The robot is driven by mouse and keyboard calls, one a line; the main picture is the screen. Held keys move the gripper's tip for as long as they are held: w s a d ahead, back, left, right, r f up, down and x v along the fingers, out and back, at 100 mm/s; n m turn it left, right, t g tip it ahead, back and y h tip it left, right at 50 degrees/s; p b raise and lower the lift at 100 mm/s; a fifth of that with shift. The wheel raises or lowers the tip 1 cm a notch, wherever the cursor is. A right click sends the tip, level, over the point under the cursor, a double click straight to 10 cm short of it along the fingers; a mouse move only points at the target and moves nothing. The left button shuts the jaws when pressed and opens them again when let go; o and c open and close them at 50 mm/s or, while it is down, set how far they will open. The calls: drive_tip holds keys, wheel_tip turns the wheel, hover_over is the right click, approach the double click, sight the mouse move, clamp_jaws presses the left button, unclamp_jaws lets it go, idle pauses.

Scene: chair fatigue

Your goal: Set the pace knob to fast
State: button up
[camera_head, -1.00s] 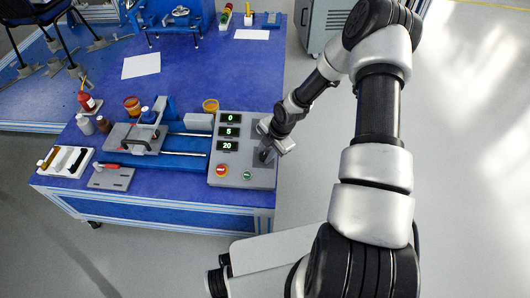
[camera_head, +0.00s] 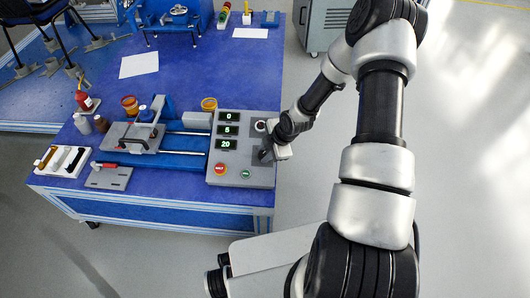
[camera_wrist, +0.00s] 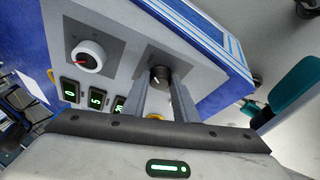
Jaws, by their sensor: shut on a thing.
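A grey control panel (camera_head: 229,178) lies at the right end of the blue table. It has two knobs. My gripper (camera_head: 265,155) is at its right side, and in the wrist view its two fingers (camera_wrist: 160,84) are shut on a dark round knob (camera_wrist: 160,73) with a pale pointer mark. A white knob (camera_wrist: 88,56) with a red mark sits beside it, free of the gripper; it also shows in the head view (camera_head: 260,126).
Green displays (camera_head: 227,131) on the panel read 0, 5 and 20. A blue-railed fixture (camera_head: 180,146) stands left of the panel. The floor to the right is clear.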

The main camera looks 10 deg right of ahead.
drive_tip(key=o, duration=1.1)
drive_tip(key=shift+c, duration=0.2)
drive_tip(key=p+v, duration=0.6)
drive_tip(key=v, duration=1.1)
drive_tip(key=shift+r, duration=0.2)
drive_tip(key=shift+d, duration=0.15)
